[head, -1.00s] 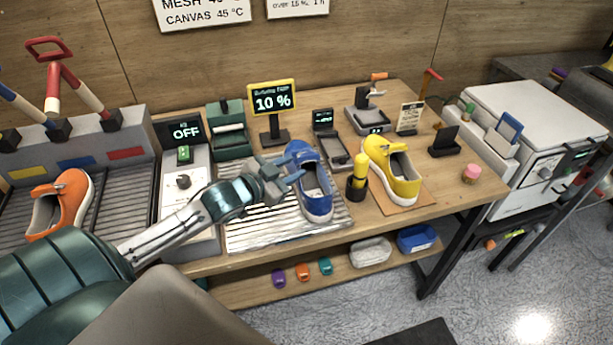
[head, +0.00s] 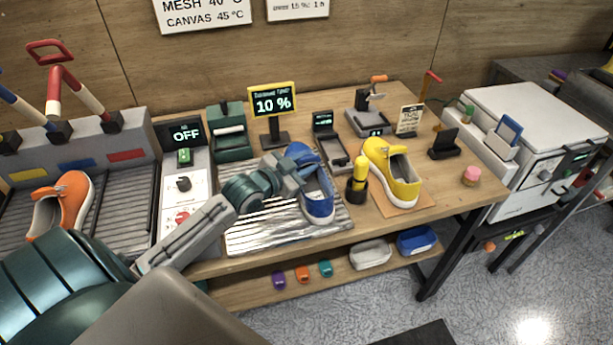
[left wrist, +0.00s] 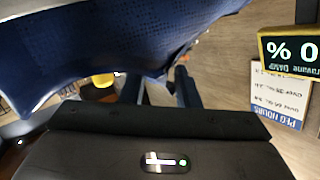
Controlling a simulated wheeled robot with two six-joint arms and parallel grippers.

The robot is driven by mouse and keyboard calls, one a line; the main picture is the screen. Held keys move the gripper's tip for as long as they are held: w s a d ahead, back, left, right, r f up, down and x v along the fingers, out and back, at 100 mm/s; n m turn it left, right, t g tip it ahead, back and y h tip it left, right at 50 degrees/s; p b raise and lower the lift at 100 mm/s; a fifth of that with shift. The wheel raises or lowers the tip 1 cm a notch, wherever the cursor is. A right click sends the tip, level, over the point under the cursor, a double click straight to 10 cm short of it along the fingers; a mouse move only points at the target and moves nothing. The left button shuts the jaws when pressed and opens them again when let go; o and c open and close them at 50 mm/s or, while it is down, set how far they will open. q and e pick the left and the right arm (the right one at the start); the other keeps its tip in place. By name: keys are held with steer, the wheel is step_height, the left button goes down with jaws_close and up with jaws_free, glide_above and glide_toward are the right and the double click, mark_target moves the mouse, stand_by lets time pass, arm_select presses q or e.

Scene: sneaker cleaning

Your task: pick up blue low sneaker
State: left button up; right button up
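The blue low sneaker (head: 318,198) stands on the silver ribbed mat (head: 262,232) in the head view, toe toward the front edge. My left gripper (head: 298,168) is at its upper left side, by the collar and heel, and covers part of it. In the left wrist view the dark blue sneaker (left wrist: 90,45) fills the upper left, very close. The fingers of my left gripper (left wrist: 160,84) show apart, with the edge of the sneaker by their tips; firm contact cannot be told. My right gripper is not in view.
A yellow sneaker (head: 397,172) and a black holder with a yellow tube (head: 358,182) stand right of the blue one. A 10 % display (head: 273,101) stands behind. An orange sneaker (head: 62,205) lies far left.

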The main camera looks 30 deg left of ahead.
arm_select(q)
jaws_close()
steer(key=shift+r, duration=0.6)
step_height(320, 180, up, 2)
steer(key=shift+r+b, duration=0.2)
steer(key=shift+b, duration=0.35)
steer(key=a+f+p+v, duration=0.1)
steer(key=p+v, duration=0.9)
steer(key=v, duration=0.5)
steer(key=shift+s+a+f+p, duration=0.2)
steer(key=shift+s+f+p, duration=0.15)
steer(key=shift+s, duration=0.1)
steer(key=shift+r, duration=0.1)
